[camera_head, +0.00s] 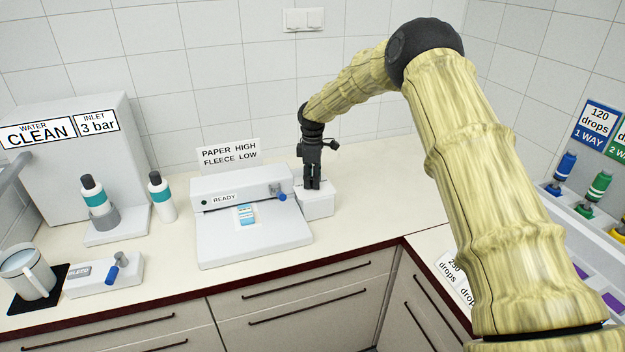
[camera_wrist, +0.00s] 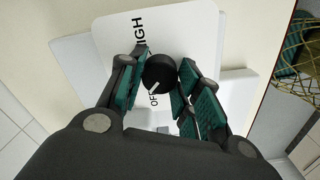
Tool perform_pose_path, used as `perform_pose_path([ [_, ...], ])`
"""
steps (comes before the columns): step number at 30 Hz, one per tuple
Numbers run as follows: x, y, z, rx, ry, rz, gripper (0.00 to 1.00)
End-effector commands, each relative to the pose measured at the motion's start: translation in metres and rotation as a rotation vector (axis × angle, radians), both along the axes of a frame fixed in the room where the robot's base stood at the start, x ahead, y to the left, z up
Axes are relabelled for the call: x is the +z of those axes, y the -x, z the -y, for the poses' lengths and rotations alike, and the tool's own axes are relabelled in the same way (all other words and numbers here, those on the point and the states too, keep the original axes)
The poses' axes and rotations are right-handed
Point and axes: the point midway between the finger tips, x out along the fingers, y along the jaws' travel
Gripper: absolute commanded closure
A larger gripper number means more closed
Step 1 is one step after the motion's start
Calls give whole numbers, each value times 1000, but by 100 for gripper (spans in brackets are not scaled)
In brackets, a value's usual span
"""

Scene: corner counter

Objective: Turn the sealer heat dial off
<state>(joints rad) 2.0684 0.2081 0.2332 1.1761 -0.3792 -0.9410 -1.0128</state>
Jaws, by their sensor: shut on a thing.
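The sealer (camera_head: 255,240) is a low white unit with a READY label and a blue-tipped lever (camera_head: 279,194). A small white dial box (camera_head: 318,205) stands at its right. In the wrist view the black dial (camera_wrist: 158,70) sits on a white plate (camera_wrist: 185,25) marked HIGH and OFF. Its white pointer mark faces the OFF label (camera_wrist: 154,99). My gripper (camera_head: 312,185) points down onto the box. In the wrist view its teal-padded fingers (camera_wrist: 157,82) are shut on the dial, one on each side. The dial is hidden in the head view.
A sign reading PAPER HIGH FLEECE LOW (camera_head: 229,155) stands behind the sealer. Bottles (camera_head: 161,196), a bleed valve block (camera_head: 103,274) and a jug (camera_head: 28,272) are at left. A rack of droppers (camera_head: 597,190) is at right.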

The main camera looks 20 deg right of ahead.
Motion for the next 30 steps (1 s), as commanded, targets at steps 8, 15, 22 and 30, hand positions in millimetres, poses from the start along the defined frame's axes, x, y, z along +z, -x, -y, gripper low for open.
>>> perform_pose_path([
  [8,-3,1,0,229,0,-4,90],
  [15,-3,1,0,365,-1,-3,90],
  [22,-3,1,0,430,-1,-4,90],
  [30,-3,1,0,449,0,-4,90],
])
